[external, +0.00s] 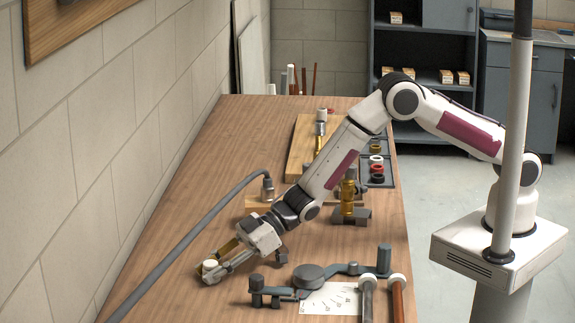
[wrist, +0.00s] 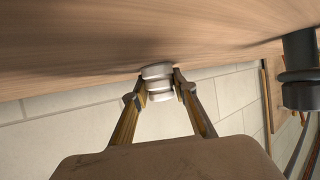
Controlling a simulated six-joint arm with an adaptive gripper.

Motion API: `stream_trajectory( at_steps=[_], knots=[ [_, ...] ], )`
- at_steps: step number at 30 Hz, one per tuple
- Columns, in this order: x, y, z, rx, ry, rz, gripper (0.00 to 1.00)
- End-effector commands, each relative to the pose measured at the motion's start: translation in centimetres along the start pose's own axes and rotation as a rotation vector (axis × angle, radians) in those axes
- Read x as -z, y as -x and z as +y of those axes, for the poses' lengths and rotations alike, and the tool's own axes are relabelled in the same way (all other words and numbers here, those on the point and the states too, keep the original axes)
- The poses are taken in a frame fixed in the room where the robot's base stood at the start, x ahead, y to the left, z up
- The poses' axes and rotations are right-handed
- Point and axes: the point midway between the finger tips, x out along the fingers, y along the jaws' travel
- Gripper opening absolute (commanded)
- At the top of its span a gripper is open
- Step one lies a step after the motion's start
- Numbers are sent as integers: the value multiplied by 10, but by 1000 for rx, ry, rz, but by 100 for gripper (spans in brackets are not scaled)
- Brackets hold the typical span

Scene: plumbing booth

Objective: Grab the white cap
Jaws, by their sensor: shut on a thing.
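The white cap (wrist: 159,82) is between the two fingertips of my gripper (wrist: 160,88) in the wrist view. It looks like a short stepped white cylinder, and both fingers touch its sides. In the external view my gripper (external: 216,268) reaches down to the near left part of the table, with the white cap (external: 210,265) at its fingertips. The cap is at or close to the wooden table top; I cannot tell whether it touches it.
A grey hose (external: 195,235) runs left of my gripper to a fitting. A dark clamp-like tool (external: 310,275) lies to the right, by a white paper (external: 332,300) and two pipes (external: 398,300). A brass fitting (external: 348,195) stands behind. The wall is at left.

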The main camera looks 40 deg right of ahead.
Motion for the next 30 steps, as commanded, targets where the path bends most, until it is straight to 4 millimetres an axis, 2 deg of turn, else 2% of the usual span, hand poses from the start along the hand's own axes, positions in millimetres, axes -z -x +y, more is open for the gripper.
stream_trajectory(
  at_steps=[8,22,30],
  knots=[
    [15,7,0,-1,0,2,12],
    [73,35,0,0,1,4,12],
    [89,43,0,0,1,2,12]
  ],
)
